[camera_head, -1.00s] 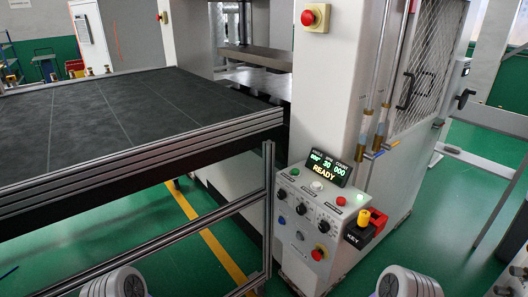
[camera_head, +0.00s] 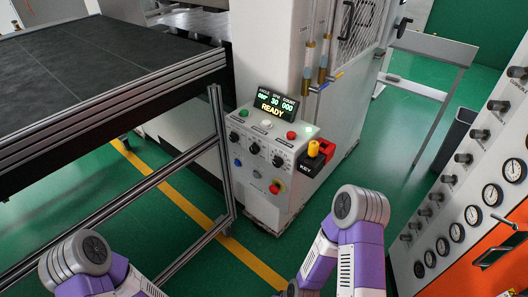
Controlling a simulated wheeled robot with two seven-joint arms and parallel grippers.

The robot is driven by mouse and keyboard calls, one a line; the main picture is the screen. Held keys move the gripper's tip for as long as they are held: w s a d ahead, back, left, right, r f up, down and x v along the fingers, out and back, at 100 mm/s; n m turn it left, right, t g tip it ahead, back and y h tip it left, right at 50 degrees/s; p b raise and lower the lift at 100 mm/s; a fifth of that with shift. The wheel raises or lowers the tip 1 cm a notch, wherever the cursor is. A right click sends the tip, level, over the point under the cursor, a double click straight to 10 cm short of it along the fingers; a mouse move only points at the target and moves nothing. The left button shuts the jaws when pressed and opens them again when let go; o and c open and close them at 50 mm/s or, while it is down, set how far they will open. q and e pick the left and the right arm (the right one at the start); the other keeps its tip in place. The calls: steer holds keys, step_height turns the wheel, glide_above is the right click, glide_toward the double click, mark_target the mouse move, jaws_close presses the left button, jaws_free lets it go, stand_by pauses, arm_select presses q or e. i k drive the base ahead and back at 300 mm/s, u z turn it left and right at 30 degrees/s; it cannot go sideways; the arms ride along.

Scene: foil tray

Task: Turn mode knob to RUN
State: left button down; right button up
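The control panel (camera_head: 262,202) stands low in the middle of the head view, on the front of the press. Its sloped face carries a row of three black knobs: a left one (camera_head: 234,137), a middle one (camera_head: 254,148) and a right one (camera_head: 277,161). Their labels are too small to read, so I cannot tell which is the mode knob or where it points. The display (camera_head: 275,102) above them reads READY. My arms show at the bottom left and bottom centre-right, apart from the panel. Neither gripper is in view.
A red emergency button (camera_head: 275,187) sits below the knobs, and a black KEY box (camera_head: 311,165) juts from the panel's right side. A railed dark table (camera_head: 120,95) stands left. A gauge cabinet (camera_head: 465,195) stands right. Green floor lies open before the panel.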

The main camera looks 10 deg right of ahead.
mark_target(233, 138)
steer(key=u, duration=0.5)
steer(key=k, duration=1)
steer(key=z, duration=0.65)
steer(key=i, duration=0.8)
steer(key=u, duration=0.35)
steer(key=i, duration=0.95)
steer(key=u, duration=0.9)
